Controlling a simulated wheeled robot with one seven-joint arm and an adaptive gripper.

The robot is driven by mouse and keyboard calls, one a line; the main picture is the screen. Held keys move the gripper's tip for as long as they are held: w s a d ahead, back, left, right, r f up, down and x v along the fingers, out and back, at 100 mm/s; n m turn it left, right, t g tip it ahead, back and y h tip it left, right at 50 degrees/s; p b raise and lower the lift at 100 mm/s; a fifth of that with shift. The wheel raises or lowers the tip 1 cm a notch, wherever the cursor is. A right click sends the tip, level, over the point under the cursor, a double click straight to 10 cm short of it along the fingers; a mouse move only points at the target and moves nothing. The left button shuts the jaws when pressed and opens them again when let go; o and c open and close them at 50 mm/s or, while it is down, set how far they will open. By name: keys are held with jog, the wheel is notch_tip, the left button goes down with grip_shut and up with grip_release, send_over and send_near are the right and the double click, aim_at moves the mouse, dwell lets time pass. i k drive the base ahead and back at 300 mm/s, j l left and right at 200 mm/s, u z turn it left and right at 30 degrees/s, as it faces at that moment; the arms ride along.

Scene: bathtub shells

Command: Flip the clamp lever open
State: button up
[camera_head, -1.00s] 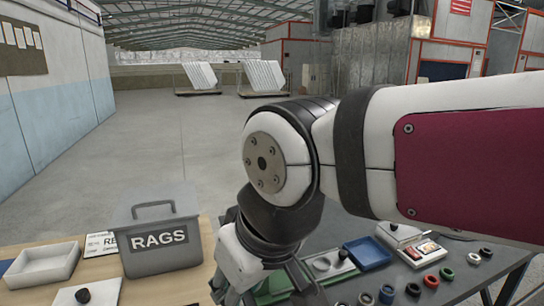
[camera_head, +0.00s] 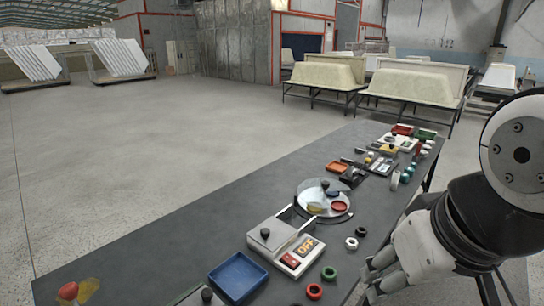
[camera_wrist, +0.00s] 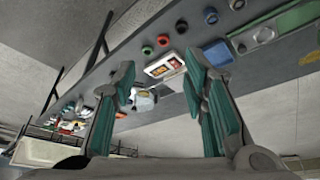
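I cannot make out a clamp lever for certain in either view. The wrist view shows a green fixture with a pale plate and round part (camera_wrist: 265,35) on the dark table at the upper right. My gripper (camera_wrist: 160,75) is open and empty in the wrist view, with its green-padded fingers wide apart. The table items show beyond and between the fingers. In the head view my gripper (camera_head: 378,278) is low at the right, beside the table's right edge and partly cut off by the frame.
The long dark table (camera_head: 200,225) holds a switch box marked OFF (camera_head: 285,245), a blue tray (camera_head: 238,277), a round disc with a knob (camera_head: 323,198) and several coloured rings. More trays stand at its far end. Pale tub shells (camera_head: 415,82) stand behind; floor left is clear.

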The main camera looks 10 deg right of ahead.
aim_at(367, 161)
jog(key=z, duration=0.65)
jog(key=i+l+u, duration=0.2)
jog(key=i+l, duration=0.6)
